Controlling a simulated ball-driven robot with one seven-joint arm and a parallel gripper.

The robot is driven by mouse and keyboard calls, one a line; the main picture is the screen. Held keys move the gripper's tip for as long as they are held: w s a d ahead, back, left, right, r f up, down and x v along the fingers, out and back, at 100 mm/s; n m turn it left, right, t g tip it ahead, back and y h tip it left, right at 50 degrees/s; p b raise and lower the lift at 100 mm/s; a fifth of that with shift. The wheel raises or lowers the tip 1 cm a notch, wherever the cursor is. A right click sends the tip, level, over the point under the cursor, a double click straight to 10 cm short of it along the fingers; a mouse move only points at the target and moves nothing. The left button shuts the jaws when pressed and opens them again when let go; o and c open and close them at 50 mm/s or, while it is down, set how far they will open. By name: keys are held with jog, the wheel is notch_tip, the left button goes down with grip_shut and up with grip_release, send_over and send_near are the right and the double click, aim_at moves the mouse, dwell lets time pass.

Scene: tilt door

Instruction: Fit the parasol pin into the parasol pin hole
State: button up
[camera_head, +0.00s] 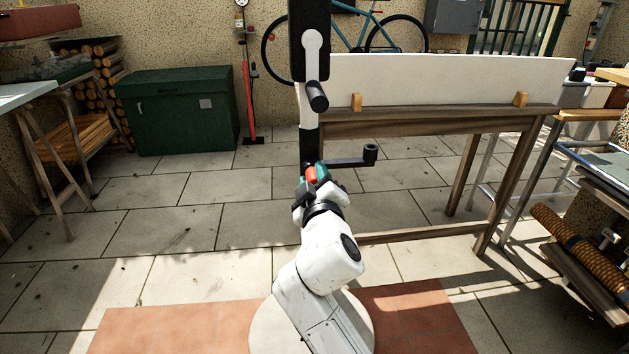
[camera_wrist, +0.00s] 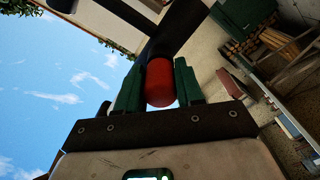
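A red rounded piece, which looks like the head of the parasol pin (camera_wrist: 159,82), sits between the two green fingers of my gripper (camera_wrist: 158,86) in the wrist view. The fingers close on it from both sides. In the head view the red piece (camera_head: 312,174) shows at my gripper (camera_head: 316,178), in front of the lower black part of the upright parasol pole (camera_head: 308,145). A dark bar (camera_wrist: 182,22) runs just beyond the red piece in the wrist view. The pin's far end and the pin hole are hidden, so I cannot tell whether they meet.
The pole carries a black crank arm (camera_head: 350,161) to the right of my gripper and a black knob (camera_head: 317,97) above. A wooden table (camera_head: 420,122) with a white panel (camera_head: 440,80) stands behind at right. A green box (camera_head: 180,110) stands back left. The left paving is open.

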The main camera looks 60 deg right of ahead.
jog(key=o, duration=0.4)
jog(key=v, duration=1)
jog(key=shift+s+a+p, duration=0.25)
jog(key=shift+s+p, duration=0.05)
jog(key=shift+p, duration=0.05)
jog(key=shift+f, duration=0.15)
